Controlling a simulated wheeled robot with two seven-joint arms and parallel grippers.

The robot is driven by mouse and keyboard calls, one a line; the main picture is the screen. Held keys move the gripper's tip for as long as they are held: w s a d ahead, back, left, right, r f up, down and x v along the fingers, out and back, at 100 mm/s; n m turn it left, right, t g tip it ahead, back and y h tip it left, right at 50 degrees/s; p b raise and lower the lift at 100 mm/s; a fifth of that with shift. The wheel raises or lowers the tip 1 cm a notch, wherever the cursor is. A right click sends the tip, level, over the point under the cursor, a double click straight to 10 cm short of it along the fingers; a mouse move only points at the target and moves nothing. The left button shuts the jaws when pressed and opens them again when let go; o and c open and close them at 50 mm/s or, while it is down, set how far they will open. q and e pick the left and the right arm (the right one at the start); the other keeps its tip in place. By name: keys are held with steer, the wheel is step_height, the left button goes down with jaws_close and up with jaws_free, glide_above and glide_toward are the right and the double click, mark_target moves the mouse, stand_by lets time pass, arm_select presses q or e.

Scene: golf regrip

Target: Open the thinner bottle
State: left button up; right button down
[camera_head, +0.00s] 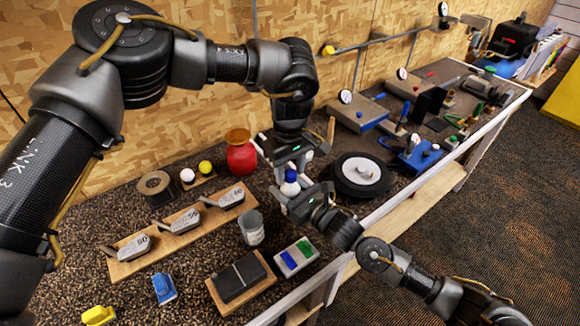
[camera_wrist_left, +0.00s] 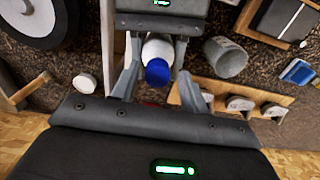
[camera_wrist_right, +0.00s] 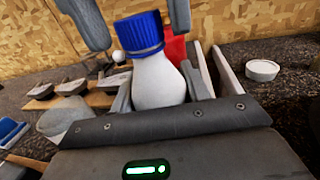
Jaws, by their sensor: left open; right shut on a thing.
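The thinner bottle is white with a blue cap. In the head view the bottle (camera_head: 290,188) stands upright between my two grippers. In the right wrist view its white body (camera_wrist_right: 158,82) is between the fingers of my right gripper (camera_wrist_right: 160,92), which is shut on it. The blue cap (camera_wrist_right: 139,33) is on the bottle. My left gripper (camera_head: 288,168) is above the bottle, pointing down and open. In the left wrist view the fingers of the left gripper (camera_wrist_left: 152,82) are on either side of the cap (camera_wrist_left: 158,70), with gaps visible. My right gripper also shows in the head view (camera_head: 292,196).
A red container (camera_head: 240,153) stands behind and left of the bottle. A grey cup (camera_head: 250,228) is at the front left. A wheel-like black disc (camera_head: 362,175) is to the right. A board with numbered club heads (camera_head: 180,232) lies left. The bench's front edge is close.

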arm_select(q)
jaws_close()
steer(key=n, duration=0.4)
steer(key=shift+n, duration=0.3)
arm_select(e)
steer(key=shift+w+d, duration=0.1)
arm_select(q)
steer(key=n, duration=0.8)
steer(key=shift+d, duration=0.1)
steer(key=n, duration=0.8)
arm_select(e)
steer(key=shift+w, duration=0.1)
arm_select(q)
steer(key=n, duration=0.7)
steer(key=shift+n, duration=0.4)
steer(key=n, duration=1.2)
steer(key=shift+w+n, duration=0.1)
steer(key=shift+n, duration=0.2)
steer(key=n, duration=0.7)
steer(key=shift+a+r, duration=0.1)
steer(key=shift+a, duration=0.15)
arm_select(e)
steer(key=shift+r, duration=0.1)
arm_select(q)
steer(key=n, duration=0.5)
steer(key=shift+n, duration=0.4)
arm_select(e)
steer(key=shift+d, duration=0.1)
